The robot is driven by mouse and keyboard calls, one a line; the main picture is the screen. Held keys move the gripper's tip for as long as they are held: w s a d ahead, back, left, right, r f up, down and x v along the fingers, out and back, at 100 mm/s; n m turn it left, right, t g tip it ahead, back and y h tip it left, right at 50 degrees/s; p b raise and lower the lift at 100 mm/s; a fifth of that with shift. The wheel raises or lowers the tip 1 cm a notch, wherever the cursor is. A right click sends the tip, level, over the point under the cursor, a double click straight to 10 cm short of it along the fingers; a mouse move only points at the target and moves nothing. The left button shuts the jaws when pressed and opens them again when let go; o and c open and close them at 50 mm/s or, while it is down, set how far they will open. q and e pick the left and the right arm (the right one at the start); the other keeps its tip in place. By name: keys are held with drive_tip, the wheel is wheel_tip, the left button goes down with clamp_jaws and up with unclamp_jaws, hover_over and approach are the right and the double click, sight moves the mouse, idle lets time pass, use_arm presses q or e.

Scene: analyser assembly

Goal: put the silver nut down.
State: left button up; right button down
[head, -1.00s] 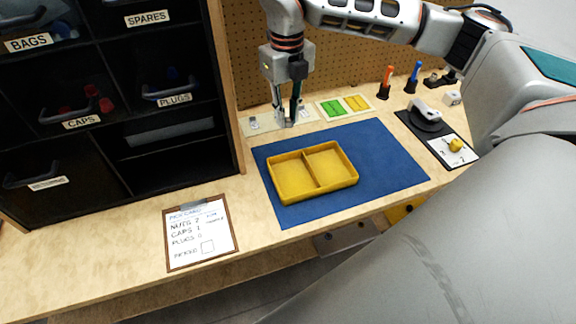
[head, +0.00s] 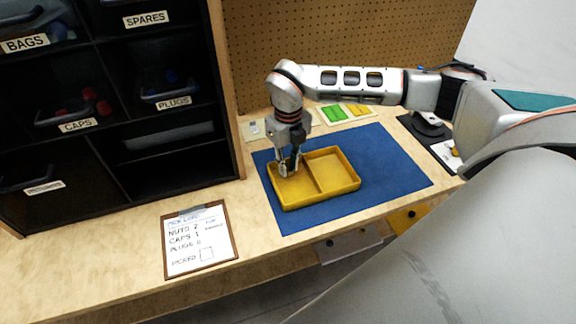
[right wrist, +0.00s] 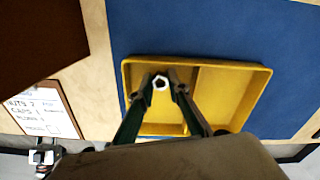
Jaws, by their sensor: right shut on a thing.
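My right gripper (head: 288,171) is over the left compartment of the yellow tray (head: 321,195), its fingers reaching down to about the tray's level. In the right wrist view the gripper (right wrist: 161,84) is shut on the silver nut (right wrist: 161,82), held between the fingertips above the left compartment. I cannot tell whether the nut touches the tray floor. In the head view the fingers hide the nut. The tray's right compartment (head: 336,171) looks empty.
The tray lies on a blue mat (head: 393,165). A clipboard with a pick card (head: 199,240) lies left of it. A black shelf unit with bins (head: 110,110) stands at the left. Green and yellow cards (head: 345,112) lie behind the mat.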

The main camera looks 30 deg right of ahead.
sight(288, 168)
drive_tip(key=shift+f, duration=0.2)
drive_tip(key=shift+f, duration=0.1)
drive_tip(key=shift+f, duration=0.1)
drive_tip(key=c, duration=1.9)
unclamp_jaws()
wheel_tip(288, 168, up, 12)
drive_tip(key=p, duration=0.1)
drive_tip(key=shift+r, duration=0.2)
